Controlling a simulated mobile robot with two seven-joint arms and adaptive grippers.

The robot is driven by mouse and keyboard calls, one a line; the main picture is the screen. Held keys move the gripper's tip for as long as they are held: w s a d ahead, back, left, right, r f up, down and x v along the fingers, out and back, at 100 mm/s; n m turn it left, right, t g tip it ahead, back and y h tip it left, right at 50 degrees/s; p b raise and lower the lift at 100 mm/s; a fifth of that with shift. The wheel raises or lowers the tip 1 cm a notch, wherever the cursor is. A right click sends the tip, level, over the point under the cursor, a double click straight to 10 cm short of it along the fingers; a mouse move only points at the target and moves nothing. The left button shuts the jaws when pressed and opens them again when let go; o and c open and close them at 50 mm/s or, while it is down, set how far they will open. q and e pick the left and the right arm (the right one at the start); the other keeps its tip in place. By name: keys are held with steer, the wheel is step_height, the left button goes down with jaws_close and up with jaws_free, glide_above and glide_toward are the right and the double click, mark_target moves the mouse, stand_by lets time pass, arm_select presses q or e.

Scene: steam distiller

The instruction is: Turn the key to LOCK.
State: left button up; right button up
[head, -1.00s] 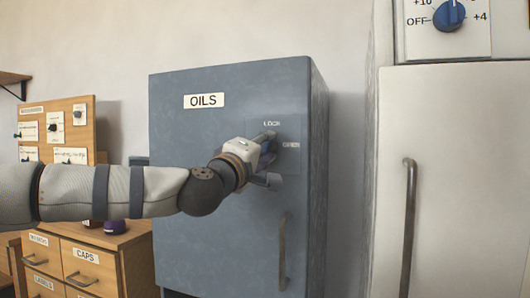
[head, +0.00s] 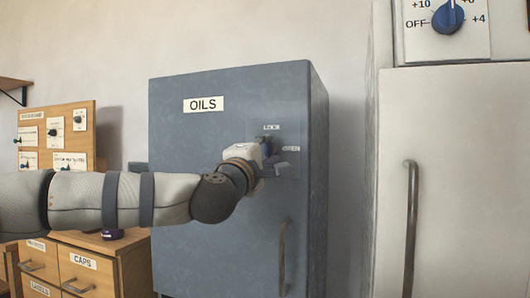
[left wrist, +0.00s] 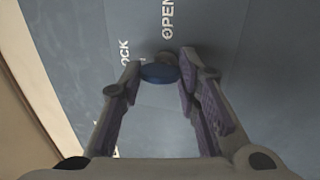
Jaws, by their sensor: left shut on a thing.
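The blue-grey cabinet (head: 205,160) labelled OILS has a lock plate with the words LOCK (head: 271,127) and OPEN (head: 291,149). My left gripper (head: 276,160) is at this plate. In the left wrist view the left gripper (left wrist: 158,72) is shut on the blue key (left wrist: 160,73), with one fingertip at each end of it. OPEN (left wrist: 168,20) reads just beyond the key and LOCK (left wrist: 124,60) to its left. In the head view the gripper hides the key, and I cannot tell which word it points to. My right gripper is out of view.
A vertical handle (head: 283,255) is on the cabinet door below the lock. A white cabinet (head: 460,180) with a long handle and a blue dial (head: 448,18) above it stands at right.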

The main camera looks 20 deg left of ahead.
arm_select(q)
steer(key=o, duration=1.2)
steer(key=v, duration=1.2)
